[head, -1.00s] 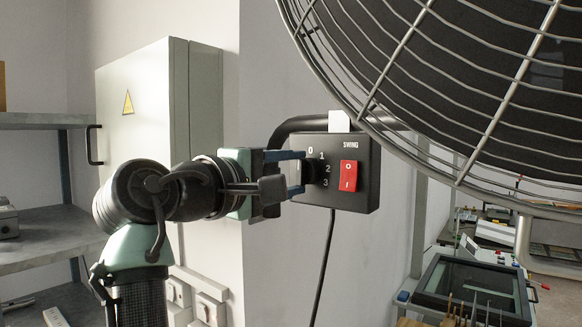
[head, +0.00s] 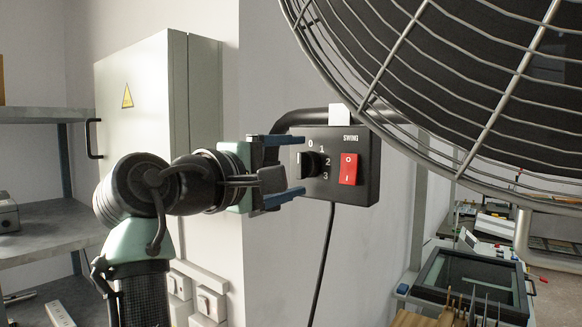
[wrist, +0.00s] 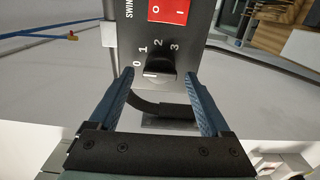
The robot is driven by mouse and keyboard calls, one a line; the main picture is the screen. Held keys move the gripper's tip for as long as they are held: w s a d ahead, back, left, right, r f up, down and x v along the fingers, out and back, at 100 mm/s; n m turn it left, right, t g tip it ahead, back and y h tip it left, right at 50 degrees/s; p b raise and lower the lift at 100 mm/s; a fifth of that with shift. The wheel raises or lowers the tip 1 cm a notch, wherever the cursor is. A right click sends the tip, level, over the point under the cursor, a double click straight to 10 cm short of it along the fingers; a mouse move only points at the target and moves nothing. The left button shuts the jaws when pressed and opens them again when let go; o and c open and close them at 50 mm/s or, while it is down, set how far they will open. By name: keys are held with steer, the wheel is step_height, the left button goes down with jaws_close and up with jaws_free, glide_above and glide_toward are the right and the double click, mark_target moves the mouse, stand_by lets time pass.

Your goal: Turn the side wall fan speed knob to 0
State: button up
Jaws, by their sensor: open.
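The fan speed knob (head: 312,164) is black and sits on the black control box (head: 362,195), beside the printed 0, 1, 2 and 3. In the wrist view the knob (wrist: 160,66) stands between the finger ends. Its white mark appears to run towards the 0 side, but the exact setting is hard to read. My gripper (head: 299,166) is open, with one blue finger above and one below the knob. Both fingers look clear of it. In the wrist view my gripper (wrist: 160,76) shows a gap on both sides of the knob.
A red switch (head: 348,169) marked SWING is right of the knob. The large fan cage (head: 415,110) hangs close above and right. A black cable (head: 322,262) drops below the box. A grey cabinet (head: 140,85) stands behind my arm.

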steer(key=shift+s+a+f+b, duration=0.1)
steer(key=shift+s+a+b, duration=0.2)
steer(key=shift+s+b, duration=0.1)
steer(key=b+v, duration=0.5)
steer(key=v, duration=0.7)
